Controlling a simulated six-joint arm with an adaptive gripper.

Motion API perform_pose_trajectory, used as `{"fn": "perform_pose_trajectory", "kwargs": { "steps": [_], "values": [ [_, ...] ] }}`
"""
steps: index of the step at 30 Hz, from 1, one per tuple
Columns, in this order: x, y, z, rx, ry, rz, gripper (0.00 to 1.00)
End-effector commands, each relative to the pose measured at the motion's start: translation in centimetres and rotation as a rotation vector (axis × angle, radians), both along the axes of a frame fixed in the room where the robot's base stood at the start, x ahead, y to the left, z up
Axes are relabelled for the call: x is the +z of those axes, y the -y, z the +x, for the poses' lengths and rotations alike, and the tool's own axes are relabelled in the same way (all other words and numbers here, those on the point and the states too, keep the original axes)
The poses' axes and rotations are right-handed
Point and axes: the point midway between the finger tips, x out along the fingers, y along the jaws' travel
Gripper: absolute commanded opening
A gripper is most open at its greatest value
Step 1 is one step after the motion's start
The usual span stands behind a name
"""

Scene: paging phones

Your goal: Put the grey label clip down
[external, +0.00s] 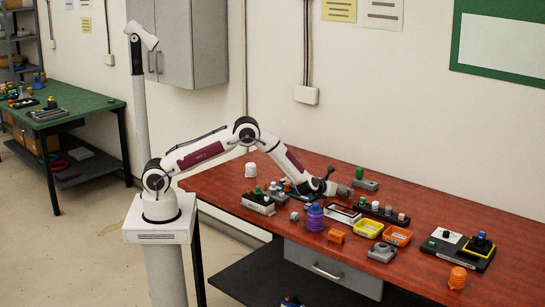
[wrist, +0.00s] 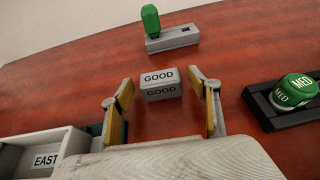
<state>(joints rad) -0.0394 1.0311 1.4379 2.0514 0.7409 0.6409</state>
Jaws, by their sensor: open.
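The grey label clip (wrist: 161,84) is a small block that reads GOOD. In the wrist view it rests on the red-brown table, between the tips of my gripper's two fingers, with a gap on each side. My gripper (wrist: 166,95) is open, with yellow-lined fingers, and nothing is clamped in it. In the external view my gripper (external: 343,190) is low over the back part of the table. The clip is too small to make out surely there.
A grey base with a green knob (wrist: 172,38) stands beyond the clip. A green MED button (wrist: 294,89) is at right, and a white box marked EAST (wrist: 46,158) at lower left. Orange and yellow trays (external: 397,236) and a purple item (external: 315,217) stand nearer the front edge.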

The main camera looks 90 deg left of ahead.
Motion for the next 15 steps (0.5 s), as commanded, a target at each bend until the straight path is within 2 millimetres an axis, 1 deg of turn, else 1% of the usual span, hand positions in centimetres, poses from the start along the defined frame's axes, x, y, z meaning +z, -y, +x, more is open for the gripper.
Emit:
{"fn": "perform_pose_trajectory", "kwargs": {
  "steps": [11, 12, 14, 15],
  "values": [
    [0.03, 0.03, 0.0, 0.0, 0.0, 0.0, 0.61],
    [0.03, 0.03, 0.0, 0.0, 0.0, 0.0, 0.58],
    [0.04, 0.03, -0.01, 0.0, 0.0, 0.0, 0.43],
    [0.04, 0.03, -0.01, 0.0, 0.0, 0.0, 0.33]
  ]
}}
